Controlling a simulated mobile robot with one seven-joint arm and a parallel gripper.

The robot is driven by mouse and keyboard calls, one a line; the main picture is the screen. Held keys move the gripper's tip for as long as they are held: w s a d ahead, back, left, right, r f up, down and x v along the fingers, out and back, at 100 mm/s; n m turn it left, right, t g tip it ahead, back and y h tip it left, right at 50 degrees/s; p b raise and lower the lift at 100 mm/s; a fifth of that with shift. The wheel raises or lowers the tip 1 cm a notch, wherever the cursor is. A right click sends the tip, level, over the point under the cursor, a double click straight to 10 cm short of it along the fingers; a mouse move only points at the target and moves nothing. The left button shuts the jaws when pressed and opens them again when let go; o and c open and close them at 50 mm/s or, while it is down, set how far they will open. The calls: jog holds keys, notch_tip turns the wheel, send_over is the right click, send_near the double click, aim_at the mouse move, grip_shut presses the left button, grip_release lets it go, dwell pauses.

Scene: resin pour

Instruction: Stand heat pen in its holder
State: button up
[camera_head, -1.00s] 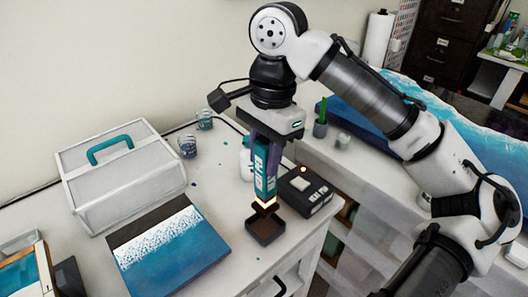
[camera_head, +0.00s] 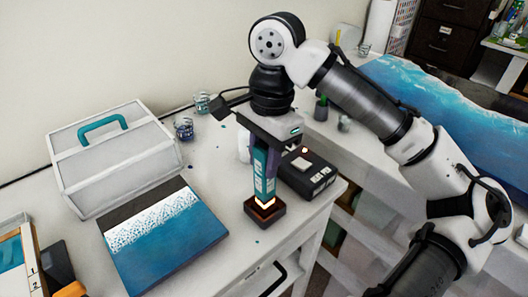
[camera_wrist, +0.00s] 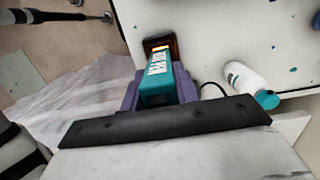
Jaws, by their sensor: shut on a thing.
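The heat pen (camera_head: 264,178) is teal with white markings and a glowing orange tip. It stands nearly upright in my gripper (camera_head: 265,166), whose purple fingers are shut on its sides. The holder (camera_head: 265,214) is a small dark brown square cup near the table's front edge. The pen's glowing lower end is at the holder's opening and appears to be inside it; whether it touches the bottom is hidden. In the wrist view, the pen (camera_wrist: 160,82) points from between the purple fingers toward the holder (camera_wrist: 150,44).
A black control box (camera_head: 308,177) stands close right of the holder. A white bottle with a teal cap (camera_wrist: 245,82) is nearby. A blue wave panel (camera_head: 165,235) and a white toolbox (camera_head: 115,158) lie left. Small cups (camera_head: 184,128) stand behind.

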jog(key=o, duration=1)
jog(key=shift+o, duration=0.2)
jog(key=shift+r, duration=0.1)
notch_tip(320, 180, up, 14)
jog(key=w+d, duration=0.1)
jog(key=shift+d+f, duration=0.15)
jog(key=shift+f, duration=0.1)
